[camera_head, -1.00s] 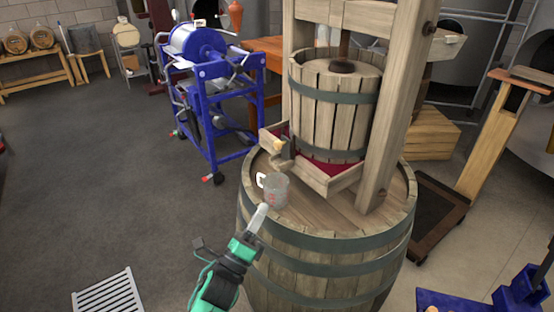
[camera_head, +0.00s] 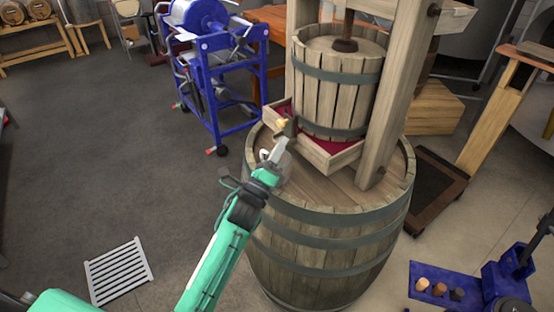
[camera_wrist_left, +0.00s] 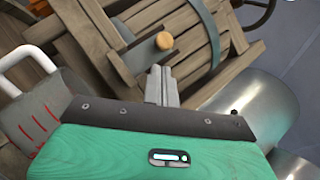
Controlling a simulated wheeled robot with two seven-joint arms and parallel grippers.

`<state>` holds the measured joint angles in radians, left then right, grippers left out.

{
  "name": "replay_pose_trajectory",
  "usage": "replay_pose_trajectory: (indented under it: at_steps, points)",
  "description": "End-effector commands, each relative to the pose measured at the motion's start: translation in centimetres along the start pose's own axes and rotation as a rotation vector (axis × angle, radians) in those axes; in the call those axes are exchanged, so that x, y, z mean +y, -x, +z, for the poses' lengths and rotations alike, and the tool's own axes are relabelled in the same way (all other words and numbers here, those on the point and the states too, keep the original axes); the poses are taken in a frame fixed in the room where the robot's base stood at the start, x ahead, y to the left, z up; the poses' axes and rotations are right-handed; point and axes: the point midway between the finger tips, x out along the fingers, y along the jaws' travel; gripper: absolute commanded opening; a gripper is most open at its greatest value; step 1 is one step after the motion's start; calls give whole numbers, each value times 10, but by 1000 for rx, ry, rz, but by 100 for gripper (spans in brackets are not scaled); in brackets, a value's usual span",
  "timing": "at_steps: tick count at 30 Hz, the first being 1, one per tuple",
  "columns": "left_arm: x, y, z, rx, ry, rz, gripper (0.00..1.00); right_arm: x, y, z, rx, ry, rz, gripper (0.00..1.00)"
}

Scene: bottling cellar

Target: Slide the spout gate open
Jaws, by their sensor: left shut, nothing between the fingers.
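The press basket (camera_head: 335,85) stands in a wooden tray (camera_head: 333,160) with a red inside, on top of a large barrel (camera_head: 330,240). At the tray's front left corner is the spout, with a gate that has a pale wooden knob (camera_head: 281,124); the knob also shows in the left wrist view (camera_wrist_left: 163,41). My left gripper (camera_head: 280,148) is shut and empty, just below the knob. In the left wrist view its fingertips (camera_wrist_left: 160,72) point toward the knob, with a small gap between. A clear measuring cup (camera_wrist_left: 38,118) with red marks stands beside the gripper, mostly hidden in the head view.
A blue wheeled frame (camera_head: 222,110) stands behind at the left. A blue tray (camera_head: 447,297) with several corks lies at the lower right. A white floor grate (camera_head: 120,270) lies at the lower left. A platform scale (camera_head: 435,190) stands right of the barrel. The left floor is open.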

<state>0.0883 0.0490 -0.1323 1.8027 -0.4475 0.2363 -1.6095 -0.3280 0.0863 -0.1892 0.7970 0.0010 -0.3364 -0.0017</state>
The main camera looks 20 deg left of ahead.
Motion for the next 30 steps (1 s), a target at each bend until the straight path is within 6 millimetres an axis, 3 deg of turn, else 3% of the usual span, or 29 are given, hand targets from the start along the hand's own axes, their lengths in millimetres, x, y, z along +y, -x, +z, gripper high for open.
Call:
replay_pose_trajectory:
  at_steps: [5, 17, 21, 25, 30]
  points:
    - [-1, -11, 11, 1, 0, 0, 0, -1, 4, 7, -6, 1, -1, 36]
    - [0, -12, 13, 1, 1, 0, 0, -1, 4, 9, -7, 1, -1, 36]
    - [-9, -19, 19, 1, 0, 0, 0, 0, 11, 9, -2, 1, -1, 36]
    - [-24, -28, 28, 0, 1, -2, 0, -2, 15, 28, -22, 4, -3, 36]
    - [-27, -31, 31, 0, 0, -1, 0, -2, 14, 33, -24, 5, -3, 36]
